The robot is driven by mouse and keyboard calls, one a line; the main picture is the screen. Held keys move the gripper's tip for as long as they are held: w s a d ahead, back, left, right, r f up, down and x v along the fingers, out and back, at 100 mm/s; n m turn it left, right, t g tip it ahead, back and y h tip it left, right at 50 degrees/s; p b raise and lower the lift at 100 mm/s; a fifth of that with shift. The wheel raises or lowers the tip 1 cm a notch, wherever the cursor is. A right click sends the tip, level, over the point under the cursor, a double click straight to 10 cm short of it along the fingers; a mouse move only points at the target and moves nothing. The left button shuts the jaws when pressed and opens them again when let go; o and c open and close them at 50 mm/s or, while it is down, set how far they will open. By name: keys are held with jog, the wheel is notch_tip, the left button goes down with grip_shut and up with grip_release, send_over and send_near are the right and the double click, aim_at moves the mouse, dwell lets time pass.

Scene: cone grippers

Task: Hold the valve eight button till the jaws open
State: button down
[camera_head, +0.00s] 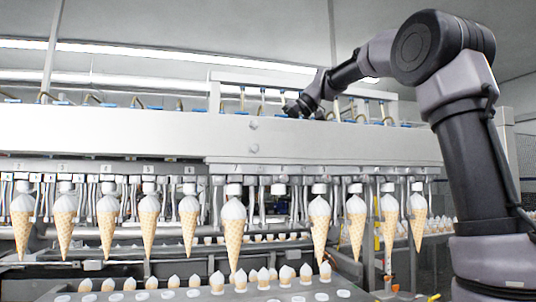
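A row of blue valves (379,122) with hoses stands along the top of a long white beam. My gripper (294,109) is low over the beam's top edge, right of the middle, among these valves. The valve and button under it are hidden by the gripper and the beam, so I cannot tell whether it touches a button. The gripper is small and dark, and its fingers cannot be made out. Below the beam hang several cone jaws holding ice cream cones (319,228). The position right of the large middle cone (233,232) has no cone hanging.
The white beam (150,132) spans most of the view, with small numbers on the rail beneath it. A tray (195,295) with cones in holes lies below. A frame (300,78) with more hoses rises behind the beam near my arm.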

jog(key=shift+a+f, duration=0.1)
jog(key=shift+f, duration=1.3)
dwell(3.5)
jog(key=shift+r, duration=2.7)
jog(key=shift+r, duration=0.1)
